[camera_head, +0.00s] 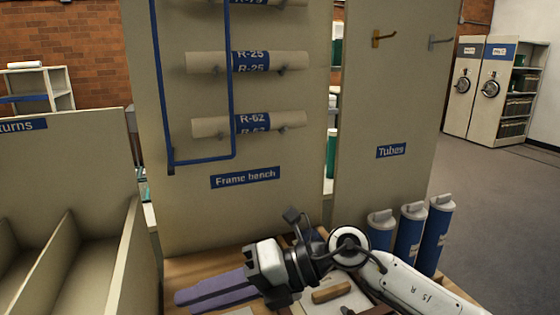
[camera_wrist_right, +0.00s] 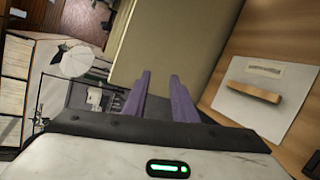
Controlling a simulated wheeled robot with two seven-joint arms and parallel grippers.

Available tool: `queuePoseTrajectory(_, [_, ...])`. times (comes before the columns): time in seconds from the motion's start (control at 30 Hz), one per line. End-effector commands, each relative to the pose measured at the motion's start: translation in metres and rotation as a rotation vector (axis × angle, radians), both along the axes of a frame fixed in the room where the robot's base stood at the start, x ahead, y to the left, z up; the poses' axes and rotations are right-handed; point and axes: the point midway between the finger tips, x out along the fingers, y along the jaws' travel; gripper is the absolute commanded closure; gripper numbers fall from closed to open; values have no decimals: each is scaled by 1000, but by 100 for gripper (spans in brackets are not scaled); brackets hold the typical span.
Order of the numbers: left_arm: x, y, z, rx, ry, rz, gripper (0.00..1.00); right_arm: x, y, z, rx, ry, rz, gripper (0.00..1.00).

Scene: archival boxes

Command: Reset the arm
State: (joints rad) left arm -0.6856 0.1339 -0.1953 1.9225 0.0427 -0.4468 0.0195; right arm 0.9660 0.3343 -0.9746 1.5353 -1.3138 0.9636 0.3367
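My right arm comes in from the lower right in the head view, over the wooden bench (camera_head: 185,267). Its right gripper (camera_head: 178,298) points left with its two purple fingers. In the right wrist view the fingers of this gripper (camera_wrist_right: 160,76) stand apart with nothing between them. A beige surface shows beyond the fingertips there. My left arm and gripper are not in view.
A white board with a wooden handle (camera_wrist_right: 255,92) lies on the bench beside the right gripper. Several blue tubes (camera_head: 410,232) stand right of my arm. The tall frame bench panel (camera_head: 200,215) rises behind it. A returns bin (camera_head: 70,180) with dividers stands left.

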Motion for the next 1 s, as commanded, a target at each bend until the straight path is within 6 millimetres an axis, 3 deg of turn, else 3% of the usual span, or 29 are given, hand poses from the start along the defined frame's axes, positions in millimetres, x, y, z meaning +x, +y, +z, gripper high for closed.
queuePoseTrajectory(0.07, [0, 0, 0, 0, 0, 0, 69, -9, 18, 40, 275, 95, -89, 75])
queuePoseTrajectory(0.17, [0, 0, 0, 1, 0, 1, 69, 4, 9, 87, 579, 230, -259, 75])
queuePoseTrajectory(0.27, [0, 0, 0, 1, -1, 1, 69, 32, -29, 111, 832, 389, -480, 75])
queuePoseTrajectory(0.37, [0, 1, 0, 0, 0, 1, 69, 62, -85, 104, 1027, 570, -742, 75])
queuePoseTrajectory(0.5, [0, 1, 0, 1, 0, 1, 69, 85, -171, 45, 1182, 837, -1138, 75])
queuePoseTrajectory(0.63, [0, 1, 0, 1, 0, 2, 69, 73, -234, -31, 1205, 1067, -1476, 75])
queuePoseTrajectory(0.8, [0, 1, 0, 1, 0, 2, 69, 13, -292, -130, 1103, 1349, -1879, 75])
queuePoseTrajectory(0.9, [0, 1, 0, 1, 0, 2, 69, -33, -312, -174, 998, 1488, -2066, 75])
queuePoseTrajectory(1.0, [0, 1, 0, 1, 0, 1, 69, -73, -322, -202, 893, 1591, -2198, 75])
